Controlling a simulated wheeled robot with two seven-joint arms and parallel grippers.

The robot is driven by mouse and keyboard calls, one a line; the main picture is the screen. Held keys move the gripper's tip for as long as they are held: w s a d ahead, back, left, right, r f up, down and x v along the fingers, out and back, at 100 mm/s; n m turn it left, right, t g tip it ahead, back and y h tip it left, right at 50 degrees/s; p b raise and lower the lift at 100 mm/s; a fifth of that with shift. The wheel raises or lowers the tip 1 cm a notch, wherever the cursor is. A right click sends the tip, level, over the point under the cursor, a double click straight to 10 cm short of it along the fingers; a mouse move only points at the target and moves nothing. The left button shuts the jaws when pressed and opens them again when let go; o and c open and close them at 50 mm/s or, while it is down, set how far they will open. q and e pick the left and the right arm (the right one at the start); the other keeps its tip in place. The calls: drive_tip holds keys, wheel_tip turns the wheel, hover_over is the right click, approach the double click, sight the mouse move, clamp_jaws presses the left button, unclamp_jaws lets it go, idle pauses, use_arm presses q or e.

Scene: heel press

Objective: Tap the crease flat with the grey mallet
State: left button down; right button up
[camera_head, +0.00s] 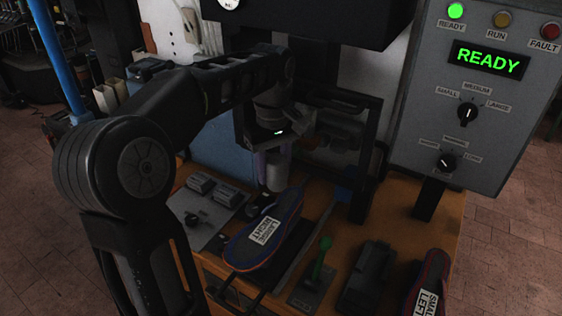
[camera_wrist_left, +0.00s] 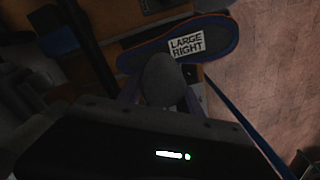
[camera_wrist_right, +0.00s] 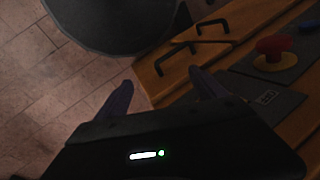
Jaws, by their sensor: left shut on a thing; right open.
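My left gripper (camera_head: 268,150) is shut on the grey mallet (camera_head: 276,172), whose pale grey end hangs below the jaws. In the left wrist view the rounded grey mallet (camera_wrist_left: 163,78) sits between the fingers and overlaps the edge of the insole in the picture. A dark blue insole (camera_head: 288,208) labelled LARGE RIGHT lies on the bench, below the mallet in the head view. It also shows in the left wrist view (camera_wrist_left: 218,42). I cannot make out the crease, or whether mallet and insole touch. My right gripper (camera_wrist_right: 160,95) is open and empty, away from the insole.
A second insole (camera_head: 430,280) labelled SMALL LEFT lies at the bench's right. A green-handled lever (camera_head: 322,258) and a dark block (camera_head: 369,275) stand between them. The control panel (camera_head: 490,110) shows READY. A red button (camera_wrist_right: 276,50) and black drawer handles show in the right wrist view.

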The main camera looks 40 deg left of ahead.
use_arm(q)
hover_over(275, 210)
drive_tip(key=shift+w+a+f, duration=0.1)
drive_tip(key=shift+a+f, duration=0.05)
drive_tip(key=shift+f, duration=2.35)
wheel_tip(275, 210, down, 5)
drive_tip(key=b, duration=0.4)
drive_tip(key=shift+f, duration=0.1)
drive_tip(key=shift+r+p, duration=0.4)
wheel_tip(275, 210, up, 4)
drive_tip(key=p, duration=0.3)
drive_tip(key=shift+r, duration=0.55)
drive_tip(key=shift+f, duration=0.1)
